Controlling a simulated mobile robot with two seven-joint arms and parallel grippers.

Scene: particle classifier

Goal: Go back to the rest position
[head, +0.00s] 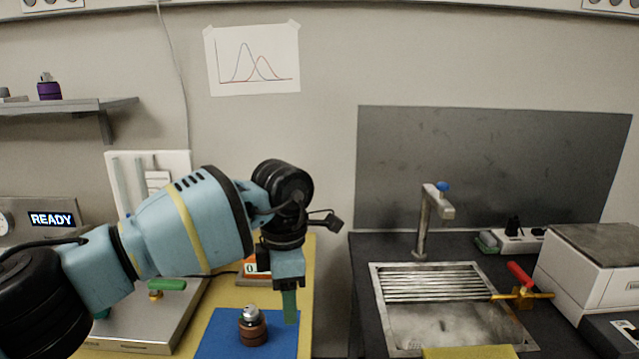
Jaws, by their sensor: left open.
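My left arm comes in from the left. Its gripper (290,305) points down over the right side of the blue mat (219,328). The gripper is open, and only one green finger shows clearly. A brown cylinder with a metal top (253,326) stands upright on the mat, to the left of the finger and apart from it in the picture. My right gripper is not in view.
A sink (376,300) with a tap (425,222) is at the right. A red-handled valve (521,277) and a white box (590,272) stand beside it. A shelf (70,108) with a purple item is at upper left. A panel reads READY (52,219).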

